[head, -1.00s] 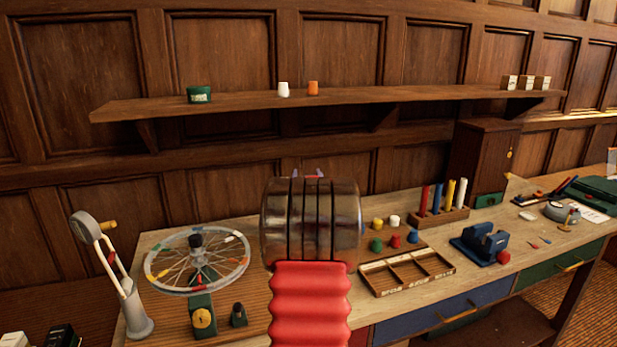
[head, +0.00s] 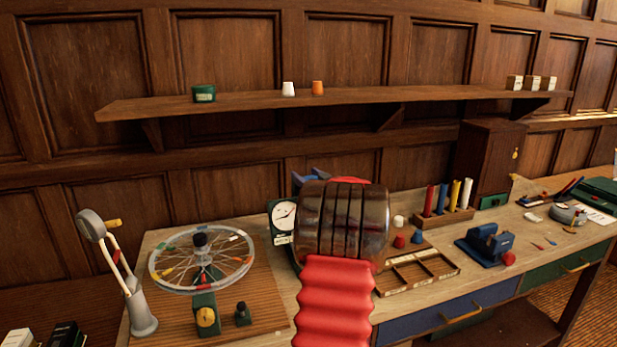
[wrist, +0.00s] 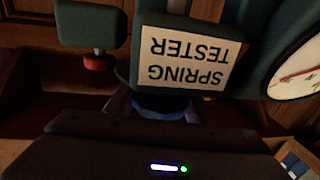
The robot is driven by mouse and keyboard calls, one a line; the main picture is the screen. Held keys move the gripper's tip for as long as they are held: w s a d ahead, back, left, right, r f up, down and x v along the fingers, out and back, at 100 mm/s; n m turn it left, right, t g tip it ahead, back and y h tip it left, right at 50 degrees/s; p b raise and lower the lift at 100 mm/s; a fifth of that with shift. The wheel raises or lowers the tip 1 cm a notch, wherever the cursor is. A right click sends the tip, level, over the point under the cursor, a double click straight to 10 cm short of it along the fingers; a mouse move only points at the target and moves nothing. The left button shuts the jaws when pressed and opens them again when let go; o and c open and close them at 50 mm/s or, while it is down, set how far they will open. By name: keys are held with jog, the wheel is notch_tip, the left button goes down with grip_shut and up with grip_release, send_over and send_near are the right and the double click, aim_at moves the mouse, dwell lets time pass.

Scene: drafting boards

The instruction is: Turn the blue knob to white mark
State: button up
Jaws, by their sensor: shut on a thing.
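The spring tester shows in the wrist view as a dark green body with an upside-down label (wrist: 192,60). Its white dial (wrist: 297,72) with a red needle is at the right. The blue knob (wrist: 160,104) is just below the label, partly hidden. My gripper (wrist: 158,109) is at the knob, its two fingers on either side and shut on it. In the head view the tester's dial (head: 284,215) shows left of my arm. My arm hides the knob and gripper there. I cannot make out a white mark by the knob.
A spoked wheel on a stand (head: 201,262) and a grey jointed device (head: 98,222) stand to the left. A divided wooden tray (head: 417,271), a rack of coloured rods (head: 447,215) and a blue tape-dispenser-like tool (head: 482,243) are to the right. A shelf (head: 350,94) runs above.

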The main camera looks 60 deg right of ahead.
jog(key=n+t+y, duration=0.1)
jog(key=n+y, duration=0.1)
jog(key=a+n+t+y, duration=0.1)
jog(key=n+y, duration=0.1)
jog(key=y, duration=0.1)
jog(key=n+t+y, duration=0.1)
jog(key=y, duration=0.2)
jog(key=shift+w+a+n, duration=0.35)
jog(key=shift+w+n, duration=0.05)
jog(key=shift+a+r+n+t+y, duration=0.15)
jog(key=shift+a+n+y, duration=0.1)
jog(key=shift+n+y, duration=0.7)
jog(key=shift+a+f+n+t+y, duration=0.15)
jog(key=shift+n+y, duration=0.3)
jog(key=shift+y, duration=0.9)
jog(key=shift+a+r+y, duration=0.1)
jog(key=shift+a+y, duration=0.05)
jog(key=shift+y, duration=0.25)
jog(key=shift+a+r+n+g+y, duration=0.1)
jog(key=shift+a+n+g+y, duration=0.2)
jog(key=shift+n+y, duration=0.6)
jog(key=shift+a+n+g+y, duration=0.2)
jog(key=shift+n+g+y, duration=0.1)
jog(key=shift+n+y, duration=0.55)
jog(key=o, duration=1.1)
jog(key=shift+s+m, duration=0.1)
jog(key=shift+m, duration=0.15)
jog(key=shift+c, duration=0.2)
